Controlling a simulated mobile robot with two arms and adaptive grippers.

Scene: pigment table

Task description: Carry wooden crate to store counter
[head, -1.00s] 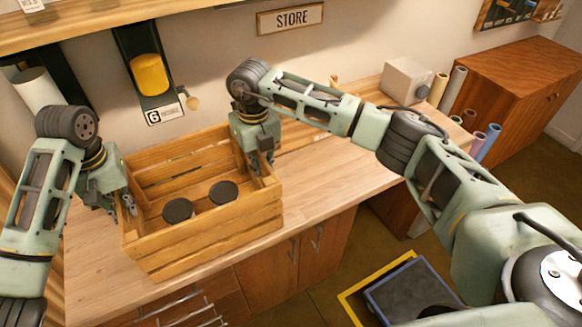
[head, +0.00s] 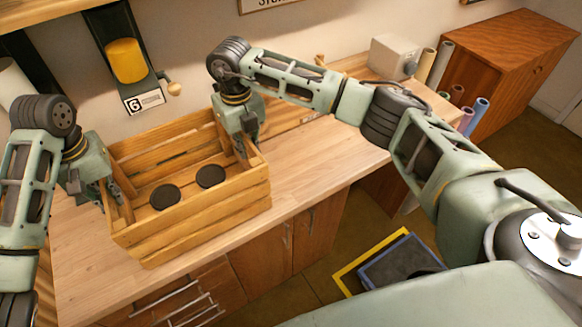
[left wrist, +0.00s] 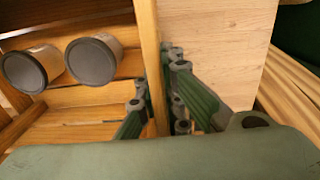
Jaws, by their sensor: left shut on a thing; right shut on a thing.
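The wooden crate (head: 200,225) is at the wooden store counter (head: 310,180), under the STORE sign (head: 262,4). I cannot tell whether its bottom touches the top. Two jars with dark round lids (head: 165,196) (head: 211,176) stand inside it. My left gripper (head: 117,194) is shut on the crate's left end wall. In the left wrist view its fingers (left wrist: 155,110) sit on both sides of the slat (left wrist: 152,60), with the jars (left wrist: 92,60) beside it. My right gripper (head: 242,147) is shut on the crate's right end wall.
A wall dispenser with a yellow cylinder (head: 125,60) hangs behind the crate. A pale box (head: 394,56) and several rolls stand at the counter's far right. A brown cabinet (head: 505,55) is beyond. The counter right of the crate is mostly clear.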

